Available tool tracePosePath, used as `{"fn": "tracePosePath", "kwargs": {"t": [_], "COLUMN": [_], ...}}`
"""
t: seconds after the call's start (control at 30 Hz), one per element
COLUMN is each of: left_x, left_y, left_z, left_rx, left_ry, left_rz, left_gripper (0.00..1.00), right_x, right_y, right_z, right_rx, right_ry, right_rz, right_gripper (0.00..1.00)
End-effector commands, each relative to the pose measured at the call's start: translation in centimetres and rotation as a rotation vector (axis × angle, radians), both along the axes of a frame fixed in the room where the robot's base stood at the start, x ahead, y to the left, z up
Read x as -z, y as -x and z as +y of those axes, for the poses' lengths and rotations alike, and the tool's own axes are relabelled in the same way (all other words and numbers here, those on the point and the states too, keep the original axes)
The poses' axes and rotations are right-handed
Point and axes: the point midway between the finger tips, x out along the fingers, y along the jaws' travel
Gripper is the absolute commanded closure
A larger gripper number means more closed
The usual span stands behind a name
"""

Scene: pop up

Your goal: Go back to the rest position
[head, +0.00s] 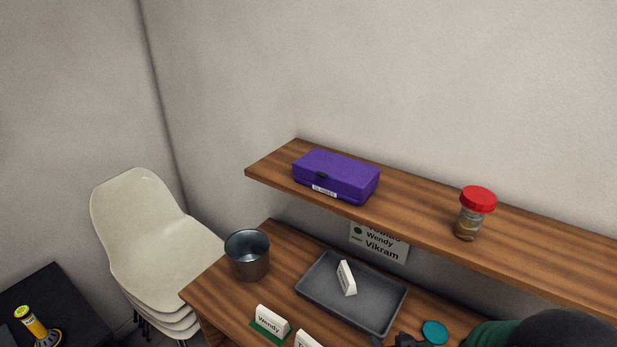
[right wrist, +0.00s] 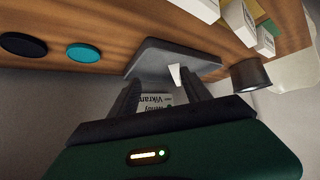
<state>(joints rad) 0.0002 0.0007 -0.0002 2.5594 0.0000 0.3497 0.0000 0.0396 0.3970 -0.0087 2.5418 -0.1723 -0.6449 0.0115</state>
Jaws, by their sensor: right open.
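My right gripper (head: 402,341) shows at the bottom edge of the head view, just in front of the near right corner of the grey tray (head: 318,296). In the right wrist view its two fingers (right wrist: 163,92) are spread apart with nothing held between them. The tray also shows beyond the fingers in that view (right wrist: 150,62), with a white name card (right wrist: 175,75) in it. In the head view this card (head: 346,278) stands tilted in the tray. My left gripper is not in view.
A wooden shelf (head: 415,205) above the desk holds a purple case (head: 337,172) and a red-lidded jar (head: 475,213). A metal cup (head: 248,256), a "Wendy" card (head: 271,322) and a teal disc (head: 435,332) are on the desk. Stacked chairs (head: 150,230) stand left.

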Motion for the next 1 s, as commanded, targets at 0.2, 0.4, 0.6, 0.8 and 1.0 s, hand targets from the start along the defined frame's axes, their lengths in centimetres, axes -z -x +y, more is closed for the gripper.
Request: {"fn": "tracePosePath", "kwargs": {"t": [0.2,0.4,0.6,0.8,1.0], "left_x": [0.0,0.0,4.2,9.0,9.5], "left_y": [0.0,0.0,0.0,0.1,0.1], "left_z": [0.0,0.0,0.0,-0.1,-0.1], "left_rx": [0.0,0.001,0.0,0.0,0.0], "left_ry": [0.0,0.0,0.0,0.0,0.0], "left_rz": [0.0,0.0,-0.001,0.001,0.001], "left_gripper": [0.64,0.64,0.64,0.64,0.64], "right_x": [-0.3,-1.3,2.1,6.9,7.4], "right_y": [4.2,10.0,14.1,14.1,14.1], "right_z": [-0.9,-0.8,-0.4,-0.4,-0.4], "right_rx": [0.056,0.105,0.122,0.122,0.123], "right_ry": [0.025,0.02,0.007,0.007,0.007], "right_rz": [0.221,0.465,0.615,0.614,0.613], "right_gripper": [0.44,0.44,0.44,0.44,0.44]}}
